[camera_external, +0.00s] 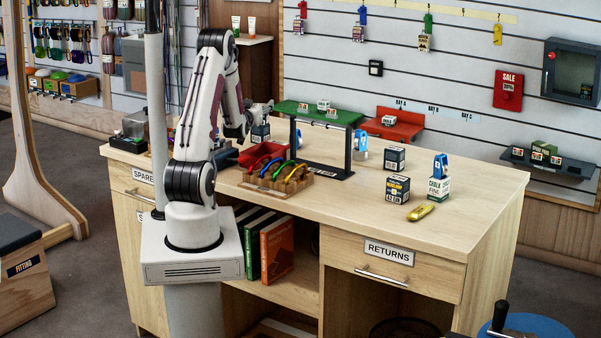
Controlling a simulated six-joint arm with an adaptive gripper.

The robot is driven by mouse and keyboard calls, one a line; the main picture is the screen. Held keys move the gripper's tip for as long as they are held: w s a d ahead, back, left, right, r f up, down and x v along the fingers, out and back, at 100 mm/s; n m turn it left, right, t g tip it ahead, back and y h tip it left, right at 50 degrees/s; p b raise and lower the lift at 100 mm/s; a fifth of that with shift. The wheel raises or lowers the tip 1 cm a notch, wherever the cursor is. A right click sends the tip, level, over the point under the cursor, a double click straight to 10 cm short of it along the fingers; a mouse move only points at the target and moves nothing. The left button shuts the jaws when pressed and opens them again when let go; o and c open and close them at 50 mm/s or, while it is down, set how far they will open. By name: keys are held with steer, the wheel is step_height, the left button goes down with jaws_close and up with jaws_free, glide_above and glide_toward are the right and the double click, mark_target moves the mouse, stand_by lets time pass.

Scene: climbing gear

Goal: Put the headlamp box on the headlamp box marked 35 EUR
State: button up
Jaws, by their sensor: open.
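A dark box with a white band, which looks like a headlamp box (398,189), stands on the counter at the right; its front print seems to read 42 EUR. A similar dark box (395,158) stands just behind it, its price too small to read. Another dark box (260,132) stands at the back left of the counter, near my gripper. I cannot tell which box is marked 35 EUR. My gripper (264,108) is open, close above the back-left box and left of the green rack; its fingers are small and partly hidden, and no held thing shows.
A chalk box (438,189) with a blue item on top and a yellow item (421,211) lie right.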

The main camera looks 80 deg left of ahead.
steer(key=shift+r, duration=2.95)
steer(key=w+d+r+m+t+h, duration=0.25)
steer(key=w+d+h, duration=0.25)
steer(key=w+d, duration=0.8)
steer(key=w+d+m+h, duration=0.3)
steer(key=d+m+h, duration=0.15)
steer(key=d, duration=1.65)
steer(key=s+d+f+m+g+h, duration=0.2)
steer(key=s+d+m+h, duration=0.1)
steer(key=s+d, duration=0.7)
steer(key=s+d+f+m+g+h, duration=0.1)
steer(key=s+d+f+m+h, duration=0.1)
steer(key=s+d, duration=0.8)
steer(key=d+m+h, duration=0.1)
steer(key=d+h, duration=0.1)
steer(key=d, duration=0.5)
steer(key=shift+d+f+m+g, duration=0.2)
steer(key=shift+f+m+g, duration=0.05)
steer(key=shift+m+g, duration=0.1)
